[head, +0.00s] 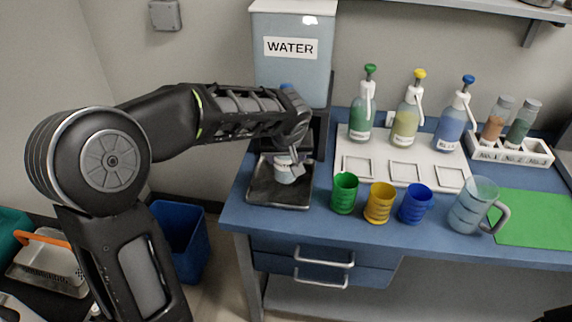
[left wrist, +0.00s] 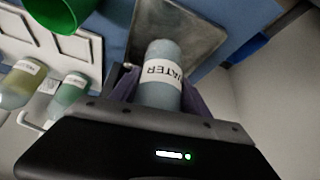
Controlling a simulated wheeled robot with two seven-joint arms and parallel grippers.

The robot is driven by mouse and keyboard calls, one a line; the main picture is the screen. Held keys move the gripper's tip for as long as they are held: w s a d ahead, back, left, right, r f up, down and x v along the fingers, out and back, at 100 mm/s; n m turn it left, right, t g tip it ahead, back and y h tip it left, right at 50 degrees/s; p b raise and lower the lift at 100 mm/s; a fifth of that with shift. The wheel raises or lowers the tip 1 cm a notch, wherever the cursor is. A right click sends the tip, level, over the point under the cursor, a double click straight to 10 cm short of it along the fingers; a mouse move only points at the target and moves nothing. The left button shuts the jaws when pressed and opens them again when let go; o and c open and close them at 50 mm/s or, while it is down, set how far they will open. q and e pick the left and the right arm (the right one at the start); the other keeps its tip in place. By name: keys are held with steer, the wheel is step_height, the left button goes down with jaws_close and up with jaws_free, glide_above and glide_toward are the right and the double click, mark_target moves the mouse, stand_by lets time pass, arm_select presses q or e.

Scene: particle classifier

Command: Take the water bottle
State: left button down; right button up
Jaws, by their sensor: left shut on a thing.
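The water bottle (head: 285,172) is a small pale cylinder with a white label. It stands over the dark metal tray (head: 262,192) below the WATER dispenser (head: 291,62). My left gripper (head: 291,157) reaches it from above and is shut on it. In the left wrist view the bottle (left wrist: 160,68) sits between the fingers of my left gripper (left wrist: 158,92), with its WATER label showing. I cannot tell whether the bottle touches the tray.
Green (head: 344,193), yellow (head: 379,203) and blue (head: 415,205) cups stand right of the tray, with a clear jug (head: 472,207) beyond them. Several pump bottles stand on a white board (head: 386,174) behind. A blue bin (head: 180,240) is on the floor at left.

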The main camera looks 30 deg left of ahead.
arm_select(q)
steer(key=shift+r, duration=4.6)
